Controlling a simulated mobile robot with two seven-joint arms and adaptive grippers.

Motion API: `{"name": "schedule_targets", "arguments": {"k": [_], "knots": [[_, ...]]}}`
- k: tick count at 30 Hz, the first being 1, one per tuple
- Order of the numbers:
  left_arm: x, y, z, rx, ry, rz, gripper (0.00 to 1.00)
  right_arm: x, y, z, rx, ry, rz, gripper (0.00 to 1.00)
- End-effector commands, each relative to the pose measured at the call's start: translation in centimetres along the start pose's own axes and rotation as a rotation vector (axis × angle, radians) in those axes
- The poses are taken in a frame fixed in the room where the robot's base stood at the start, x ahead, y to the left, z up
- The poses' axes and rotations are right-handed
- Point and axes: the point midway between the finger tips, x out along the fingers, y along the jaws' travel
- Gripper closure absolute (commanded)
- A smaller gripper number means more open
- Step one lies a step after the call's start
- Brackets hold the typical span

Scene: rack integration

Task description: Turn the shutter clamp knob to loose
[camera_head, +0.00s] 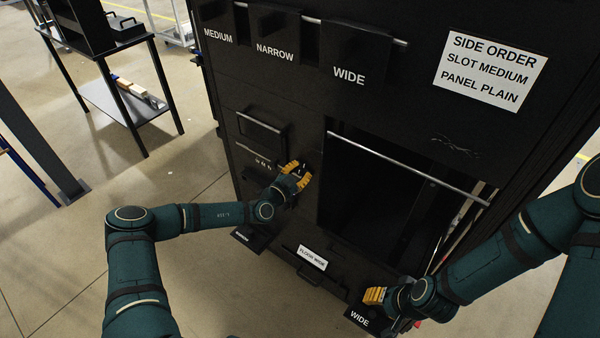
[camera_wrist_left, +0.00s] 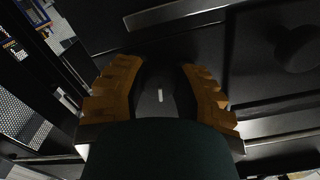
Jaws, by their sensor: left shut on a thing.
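The clamp knob (camera_wrist_left: 160,82) is dark with a short white mark, and it sits between the yellow fingers of my left gripper in the left wrist view. My left gripper (camera_head: 297,174) is shut on this knob at the front of the black rack (camera_head: 290,100), left of the large opening. In the head view the fingers hide most of the knob. My right gripper (camera_head: 374,296) is low at the rack's front, by a lower "WIDE" label. Its yellow fingers look close together, but I cannot tell whether they are shut.
The rack's dark opening (camera_head: 370,195) has a silver bar (camera_head: 405,165) across its top. A white "SIDE ORDER" sign (camera_head: 490,65) is at upper right. Another round dark knob (camera_wrist_left: 297,48) shows in the left wrist view. A black table (camera_head: 125,95) stands at the left, with open floor before it.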

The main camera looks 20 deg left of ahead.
Motion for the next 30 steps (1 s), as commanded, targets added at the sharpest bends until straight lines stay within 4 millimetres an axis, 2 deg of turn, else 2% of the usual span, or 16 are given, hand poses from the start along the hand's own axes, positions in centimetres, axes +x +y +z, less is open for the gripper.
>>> {"name": "schedule_targets", "arguments": {"k": [12, 29, 30], "knots": [[-0.02, 0.09, 0.03, -0.19, 0.0, 0.001, 1.0, 0.42, 0.13, 0.04, 0.0, 0.0, 0.001, 0.53], [-0.01, 0.07, 0.0, -0.217, 0.0, 0.001, 1.0, 0.45, 0.14, 0.05, 0.0, 0.0, 0.001, 0.53], [-0.01, 0.07, 0.0, -0.217, 0.0, 0.001, 0.59, 0.45, 0.14, 0.05, 0.0, 0.0, 0.001, 0.53]]}}
